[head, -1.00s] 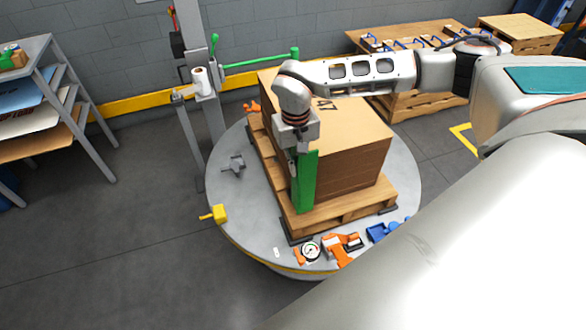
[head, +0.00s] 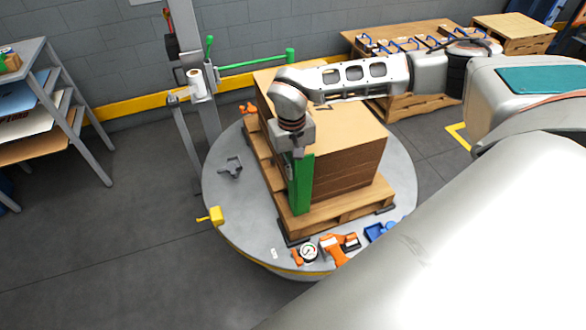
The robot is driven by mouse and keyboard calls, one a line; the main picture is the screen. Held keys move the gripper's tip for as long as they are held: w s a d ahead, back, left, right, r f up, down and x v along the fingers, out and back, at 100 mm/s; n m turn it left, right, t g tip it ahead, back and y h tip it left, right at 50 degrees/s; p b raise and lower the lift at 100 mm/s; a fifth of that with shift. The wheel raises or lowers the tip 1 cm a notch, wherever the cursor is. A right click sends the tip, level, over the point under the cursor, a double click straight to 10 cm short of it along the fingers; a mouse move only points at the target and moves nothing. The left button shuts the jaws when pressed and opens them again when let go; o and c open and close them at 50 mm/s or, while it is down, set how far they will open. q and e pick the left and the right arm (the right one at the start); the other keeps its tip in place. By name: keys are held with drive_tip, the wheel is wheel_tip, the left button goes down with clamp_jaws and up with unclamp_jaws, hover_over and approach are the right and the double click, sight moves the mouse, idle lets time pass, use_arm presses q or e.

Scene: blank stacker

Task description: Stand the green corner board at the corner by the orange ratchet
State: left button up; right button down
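The green corner board (head: 302,184) stands upright at the near-left corner of the stack of brown sheets (head: 352,160), its lower end by the pallet top. My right gripper (head: 297,153) points down at the board's upper end and looks shut on it; its fingertips are partly hidden. I cannot tell whether the board touches the stack. A small orange item (head: 248,108) is by the stack's far-left corner. An orange tool (head: 337,248) lies on the near rim of the turntable. I cannot tell which is the ratchet. My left gripper is not in view.
The wooden pallet (head: 335,216) sits on a round grey turntable (head: 225,200). A post with a green bar (head: 252,62) stands behind. A shelf rack (head: 85,150) is at left.

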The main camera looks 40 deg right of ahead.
drive_tip(key=shift+w+d+f, duration=0.15)
drive_tip(key=shift+d+f, duration=0.05)
drive_tip(key=shift+f, duration=0.15)
drive_tip(key=c, duration=2.2)
unclamp_jaws()
